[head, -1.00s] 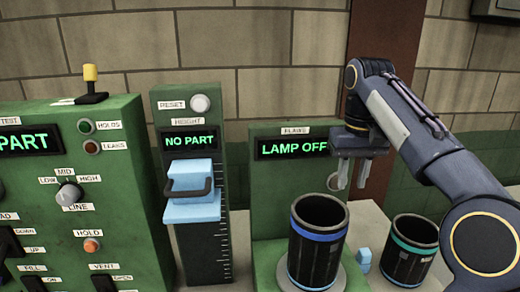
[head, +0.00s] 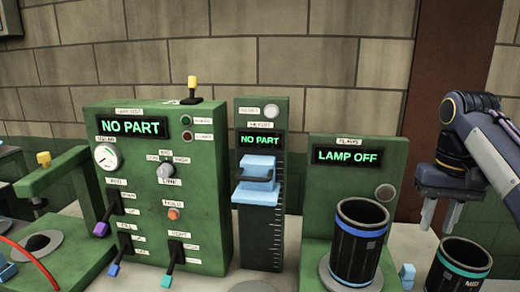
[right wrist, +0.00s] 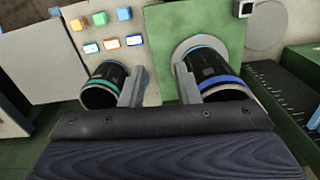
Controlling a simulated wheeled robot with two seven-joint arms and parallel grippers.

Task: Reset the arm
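My right gripper (head: 440,214) is open and empty, its fingers pointing down, above and between two black sleeves. The sleeve with a blue band (head: 356,255) stands upright on a round plate in front of the LAMP OFF panel. The sleeve with a teal band (head: 457,270) stands upright to its right, cut by the lower picture edge. In the right wrist view, the gripper's fingers (right wrist: 162,88) are spread with nothing between them. The teal-banded sleeve (right wrist: 104,86) is at the left finger and the blue-banded sleeve (right wrist: 212,76) at the right. My left gripper is out of view.
A green test panel (head: 150,195) reads NO PART. A height gauge (head: 262,150) with a light-blue slider also reads NO PART. A green clamp station (head: 70,205) is at left. Coloured blocks (right wrist: 100,18) sit on a pale surface in the right wrist view.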

